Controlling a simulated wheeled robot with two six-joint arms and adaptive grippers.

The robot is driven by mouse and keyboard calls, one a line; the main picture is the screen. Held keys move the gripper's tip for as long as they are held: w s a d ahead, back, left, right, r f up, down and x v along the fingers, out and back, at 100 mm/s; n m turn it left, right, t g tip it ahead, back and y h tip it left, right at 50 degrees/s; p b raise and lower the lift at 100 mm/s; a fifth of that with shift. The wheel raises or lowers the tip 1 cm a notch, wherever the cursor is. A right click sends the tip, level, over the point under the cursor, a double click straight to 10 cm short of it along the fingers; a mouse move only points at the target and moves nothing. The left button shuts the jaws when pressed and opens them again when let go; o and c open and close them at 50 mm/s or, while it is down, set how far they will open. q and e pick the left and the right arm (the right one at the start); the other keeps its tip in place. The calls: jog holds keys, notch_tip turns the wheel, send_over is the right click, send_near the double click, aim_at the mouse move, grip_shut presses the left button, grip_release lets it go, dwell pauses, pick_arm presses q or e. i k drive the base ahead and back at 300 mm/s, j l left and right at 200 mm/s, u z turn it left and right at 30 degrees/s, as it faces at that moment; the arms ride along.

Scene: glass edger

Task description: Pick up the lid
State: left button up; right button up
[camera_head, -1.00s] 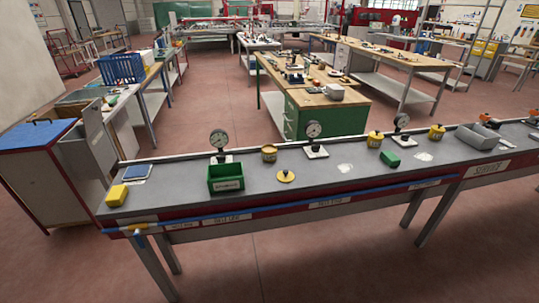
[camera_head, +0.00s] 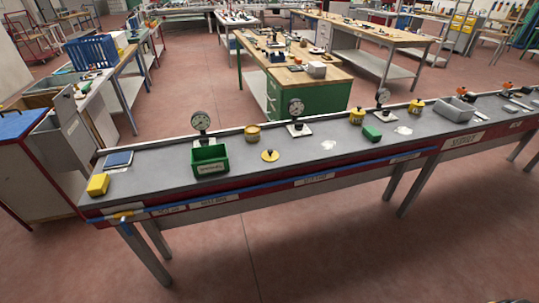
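The lid (camera_head: 270,155) is a flat, round yellow disc with a small dark knob. It lies on the grey bench top, right of the green bin (camera_head: 210,161). A yellow pot (camera_head: 252,134) without a visible knob stands just behind it. Two other yellow pots, one nearer (camera_head: 356,117) and one farther right (camera_head: 416,107), have dark knobs on top. Neither of my grippers is in view. A dark and yellow sliver shows at the bottom right edge, too little to identify.
The long grey bench (camera_head: 140,180) also carries a yellow block (camera_head: 97,185), a blue pad (camera_head: 118,159), several dial gauges on stands, a green block (camera_head: 372,133) and a grey tray (camera_head: 455,109). Red floor in front of the bench is clear.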

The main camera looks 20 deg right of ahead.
aim_at(270, 156)
jog(key=i+l+u, duration=0.2)
jog(key=l+u, duration=0.2)
jog(key=l, duration=0.35)
jog(key=i+l+u, duration=0.1)
jog(key=l+u, duration=0.25)
jog(key=l, duration=0.4)
jog(key=l+u, duration=0.4)
jog(key=l, duration=0.4)
